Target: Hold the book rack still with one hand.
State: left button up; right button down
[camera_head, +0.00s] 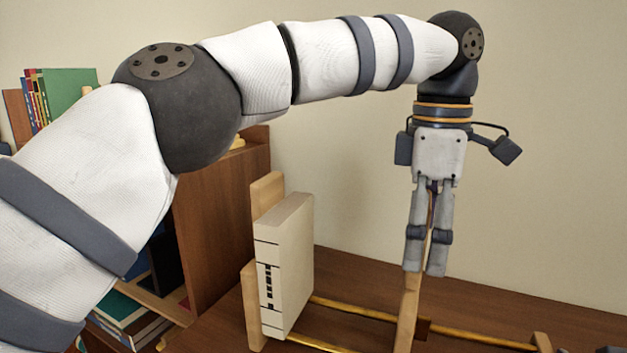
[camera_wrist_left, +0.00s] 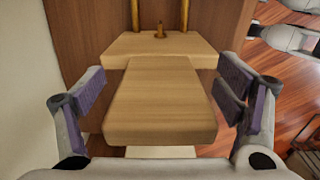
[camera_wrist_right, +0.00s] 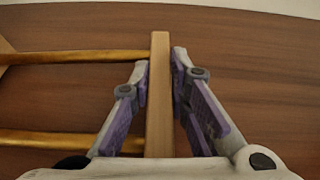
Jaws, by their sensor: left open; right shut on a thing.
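The wooden book rack (camera_head: 407,312) stands on the brown surface, with upright boards joined by two brass-coloured rods. My left gripper (camera_head: 427,272) points down over one upright board. In the left wrist view, its open fingers (camera_wrist_left: 160,88) stand on either side of a board of the rack (camera_wrist_left: 160,105), with gaps on both sides. In the right wrist view, my right gripper (camera_wrist_right: 161,66) is shut on a narrow wooden upright of the rack (camera_wrist_right: 160,100). The rods run off to the left there. The right gripper is not clearly visible in the head view.
A cream book (camera_head: 288,265) stands upright at the rack's left end. A brown bookcase (camera_head: 222,235) with several books is behind it at left. The plain wall (camera_head: 560,190) is behind. The tabletop right of the rack's middle is mostly clear.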

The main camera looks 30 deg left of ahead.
aim_at(431, 198)
pick_arm(q)
notch_tip(431, 198, up, 5)
jog(key=shift+r, duration=0.1)
jog(key=shift+a, duration=0.15)
jog(key=shift+r, duration=1.15)
pick_arm(e)
jog(key=c, duration=1.4)
grip_release()
jog(key=shift+c, duration=0.2)
jog(key=shift+r, duration=0.1)
